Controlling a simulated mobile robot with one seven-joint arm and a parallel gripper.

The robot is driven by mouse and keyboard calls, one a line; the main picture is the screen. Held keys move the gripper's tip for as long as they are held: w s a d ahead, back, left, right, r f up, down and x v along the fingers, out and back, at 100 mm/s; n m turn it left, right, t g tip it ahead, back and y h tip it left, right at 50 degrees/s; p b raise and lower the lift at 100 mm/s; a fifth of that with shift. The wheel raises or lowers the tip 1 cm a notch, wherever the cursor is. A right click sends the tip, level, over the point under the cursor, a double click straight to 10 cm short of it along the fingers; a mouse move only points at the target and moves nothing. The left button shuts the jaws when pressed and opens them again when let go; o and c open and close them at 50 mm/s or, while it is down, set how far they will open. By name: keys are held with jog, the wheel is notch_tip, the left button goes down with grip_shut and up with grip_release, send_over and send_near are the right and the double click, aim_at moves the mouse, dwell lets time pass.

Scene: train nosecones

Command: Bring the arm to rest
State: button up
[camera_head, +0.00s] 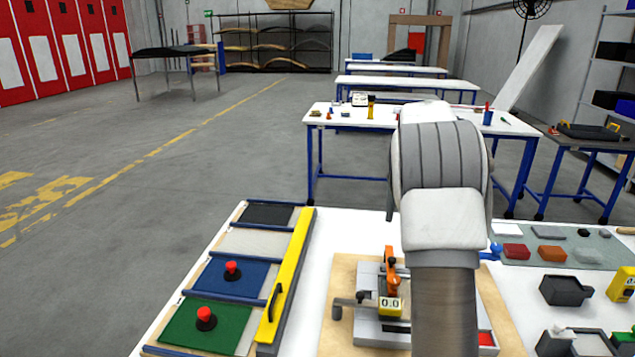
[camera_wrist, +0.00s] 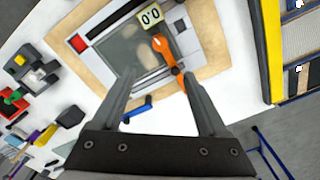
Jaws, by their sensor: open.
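My arm stands in the middle right of the head view, over the front white table (camera_head: 330,230); its upper links hide part of the bench there, and my gripper is hidden behind them. In the wrist view my gripper (camera_wrist: 160,78) is open, with two grey fingers apart and nothing between them in its hold. Beyond the fingers is a grey fixture (camera_wrist: 112,22) with an orange lever and a "0.0" tag, on a wooden board (camera_wrist: 62,45). The same fixture (camera_head: 368,285) and orange lever (camera_head: 390,270) show in the head view, left of my arm.
Left on the table is a rack with a green panel (camera_head: 200,335), a blue panel (camera_head: 215,278), red knobs and a yellow bar (camera_head: 287,280). At right are a grey mat with blocks, a black bin (camera_head: 565,290) and a yellow device (camera_head: 622,285). Open floor lies left.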

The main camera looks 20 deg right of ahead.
jog(key=shift+a, duration=0.1)
jog(key=s+a+r+n+t, duration=0.2)
jog(key=s+a+r+n, duration=0.1)
jog(key=s+a+r, duration=0.4)
jog(key=s+a+r+n+t, duration=0.1)
jog(key=s+a+r+n, duration=0.3)
jog(key=a, duration=0.5)
jog(key=s+a+f+n+t, duration=0.1)
jog(key=s+a+f+n, duration=0.1)
jog(key=s+a, duration=0.3)
jog(key=s+a+f+n+t, duration=0.1)
jog(key=s+a+f+n, duration=0.2)
jog(key=s, duration=0.9)
jog(key=shift+s+a+f+t, duration=0.3)
jog(key=shift+a+f, duration=0.2)
jog(key=shift+a, duration=0.35)
jog(key=shift+w, duration=0.1)
